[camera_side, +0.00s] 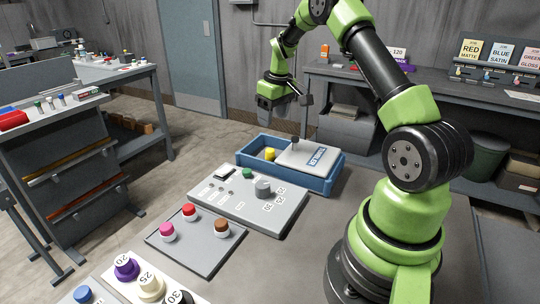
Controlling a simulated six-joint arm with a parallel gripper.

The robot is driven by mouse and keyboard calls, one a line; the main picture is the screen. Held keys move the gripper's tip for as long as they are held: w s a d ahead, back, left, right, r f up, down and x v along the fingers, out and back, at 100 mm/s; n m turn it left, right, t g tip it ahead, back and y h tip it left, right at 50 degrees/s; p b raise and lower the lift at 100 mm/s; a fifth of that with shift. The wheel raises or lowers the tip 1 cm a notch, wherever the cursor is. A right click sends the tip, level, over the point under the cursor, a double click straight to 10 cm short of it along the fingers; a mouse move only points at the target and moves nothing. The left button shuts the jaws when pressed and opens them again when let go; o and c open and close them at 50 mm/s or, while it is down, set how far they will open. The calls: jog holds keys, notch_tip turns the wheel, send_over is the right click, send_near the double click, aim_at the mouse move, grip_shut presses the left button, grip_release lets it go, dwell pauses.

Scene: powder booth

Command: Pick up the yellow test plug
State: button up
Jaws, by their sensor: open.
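The yellow test plug (270,154) stands inside the left, uncovered part of a blue tray (327,185). A grey sliding lid (302,154) with a label and a dark knob covers much of the tray to the right of the plug. My gripper (274,120) hangs above and behind the tray, pointing down, with its jaws open and nothing seen between them. It is clear of the plug. The plug's lower part is hidden by the tray wall.
In front of the tray is a grey panel (222,198) with a green plug (247,173) and a grey cylinder (263,187). Nearer is a dark mat (200,248) with pink, red and brown plugs. More plugs stand at the bottom left. Bare table lies to the right.

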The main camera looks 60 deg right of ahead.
send_over(270, 150)
jog(key=s, duration=0.2)
jog(key=f, duration=0.6)
jog(key=shift+w+d+f, duration=0.15)
jog(key=shift+d, duration=0.05)
jog(key=shift+w+a+f, duration=0.1)
jog(key=shift+w+f, duration=0.2)
jog(key=shift+f, duration=0.7)
jog(key=shift+w+d+f, duration=0.1)
jog(key=shift+w+f, duration=0.15)
jog(key=shift+f, duration=0.7)
jog(key=shift+w+a+f, duration=0.1)
jog(key=shift+w+f, duration=0.2)
jog(key=shift+f, duration=0.7)
jog(key=c, duration=1)
